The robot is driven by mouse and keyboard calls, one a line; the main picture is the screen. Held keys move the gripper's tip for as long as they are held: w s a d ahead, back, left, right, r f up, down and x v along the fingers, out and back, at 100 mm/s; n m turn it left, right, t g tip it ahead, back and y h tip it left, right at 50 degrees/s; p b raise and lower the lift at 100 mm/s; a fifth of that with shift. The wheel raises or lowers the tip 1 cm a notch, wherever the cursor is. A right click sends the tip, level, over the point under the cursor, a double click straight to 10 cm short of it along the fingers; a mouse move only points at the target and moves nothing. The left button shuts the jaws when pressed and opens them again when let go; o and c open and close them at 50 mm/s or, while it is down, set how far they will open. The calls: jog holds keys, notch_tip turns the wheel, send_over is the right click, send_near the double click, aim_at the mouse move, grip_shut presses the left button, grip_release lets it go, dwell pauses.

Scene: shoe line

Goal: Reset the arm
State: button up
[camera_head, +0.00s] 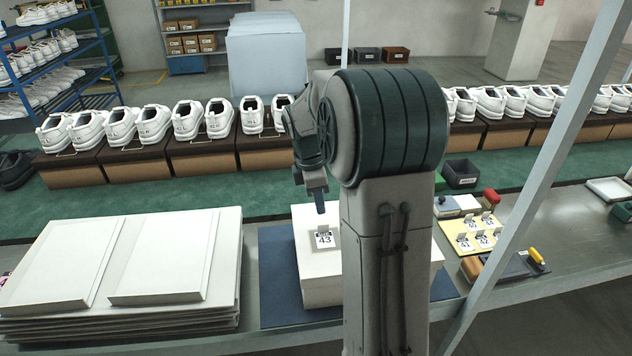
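My arm rises in front of the bench in the head view, bent at a large dark green joint. My gripper (319,201) hangs at its left side, pointing down above the white shoe box. Its fingers are small and seen edge-on, so I cannot tell whether they are open or shut. A white tag marked 43 (324,239) is on the white box (318,282), just below the fingertips. A small gap seems to show between fingertips and tag. My arm hides the right part of the box.
The box stands on a dark blue mat (275,268). Stacked white cardboard sheets (120,322) lie at left. A yellow card with numbered tags (455,242), a stamp (491,197) and a dark bin (461,173) are at right. White shoes (187,121) line the back. A grey post crosses the right side.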

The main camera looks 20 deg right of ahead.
notch_tip(320, 180, up, 6)
jog(key=s+a+r+m+t, duration=0.2)
jog(key=s+a+m, duration=0.4)
jog(key=s+a, duration=0.25)
jog(key=s+a+f+m+y, duration=0.1)
jog(key=s+a+f+m, duration=0.1)
jog(key=s+m, duration=0.2)
jog(key=s+a+f+m+t, duration=0.1)
jog(key=s+m, duration=0.3)
jog(key=s, duration=0.5)
jog(key=shift+s+a+f+m+t+y, duration=0.15)
jog(key=shift+a+f+m+t+y, duration=0.2)
jog(key=shift+a+f, duration=0.45)
jog(key=shift+d+r, duration=0.1)
